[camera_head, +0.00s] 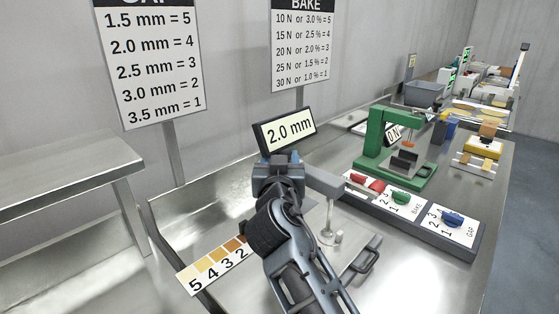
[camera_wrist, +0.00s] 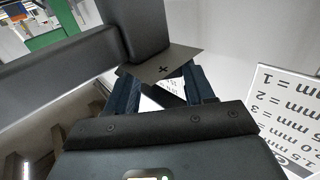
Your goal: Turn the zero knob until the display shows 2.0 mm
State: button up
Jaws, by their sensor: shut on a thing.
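The display (camera_head: 288,130) reads 2.0 mm and stands above and just behind my gripper. My gripper (camera_head: 277,165) is at the gauge head below the display, with the arm reaching up from the front. In the wrist view my gripper (camera_wrist: 163,90) has its two dark blue fingers on either side of a dark piece, which I take to be the zero knob (camera_wrist: 170,96). It is shut on this piece. In the head view the knob is hidden behind my gripper.
A grey gauge arm (camera_head: 325,183) extends right of my gripper over the steel bench. A control panel with a red, a green and a blue knob (camera_head: 452,219) is at right, before a green press (camera_head: 372,135). A numbered colour strip (camera_head: 195,283) lies at left.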

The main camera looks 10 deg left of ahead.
dwell(0.3)
jog(key=o, duration=1)
jog(key=shift+o, duration=0.2)
jog(key=s+b, duration=0.1)
jog(key=s, duration=0.6)
jog(key=shift+s+d, duration=0.3)
jog(key=shift+s, duration=0.1)
jog(key=shift+f, duration=0.1)
